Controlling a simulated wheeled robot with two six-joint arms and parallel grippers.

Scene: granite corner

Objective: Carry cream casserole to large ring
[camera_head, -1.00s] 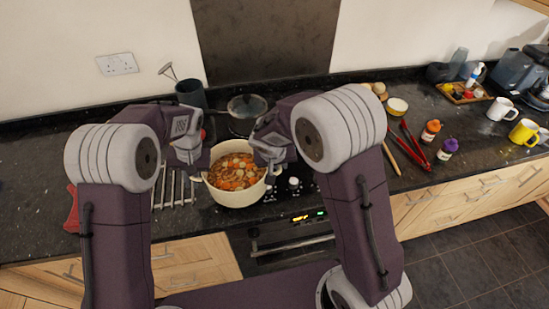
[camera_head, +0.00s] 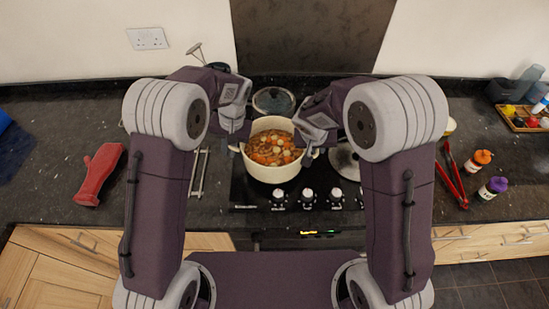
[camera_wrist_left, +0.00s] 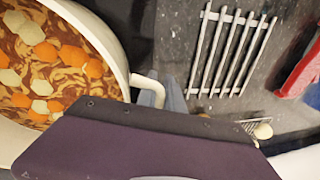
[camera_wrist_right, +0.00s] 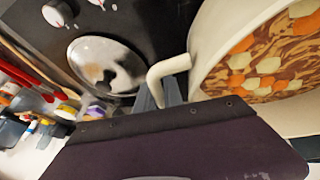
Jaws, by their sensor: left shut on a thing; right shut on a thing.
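The cream casserole (camera_head: 272,172), full of stew with carrot pieces, is over the left part of the black hob (camera_head: 250,195). It looks level; I cannot tell how far its base is above the hob. My left gripper (camera_head: 240,145) is shut on its left handle, which shows in the left wrist view (camera_wrist_left: 147,88). My right gripper (camera_head: 308,152) is shut on its right handle, seen in the right wrist view (camera_wrist_right: 170,68).
A glass-lidded pan (camera_head: 273,102) stands behind the casserole. Control knobs (camera_head: 307,196) line the hob's front. A metal rack (camera_head: 200,172) and red mitt (camera_head: 98,175) lie left. Red tongs (camera_head: 452,175) and bottles (camera_head: 493,188) stand or lie right.

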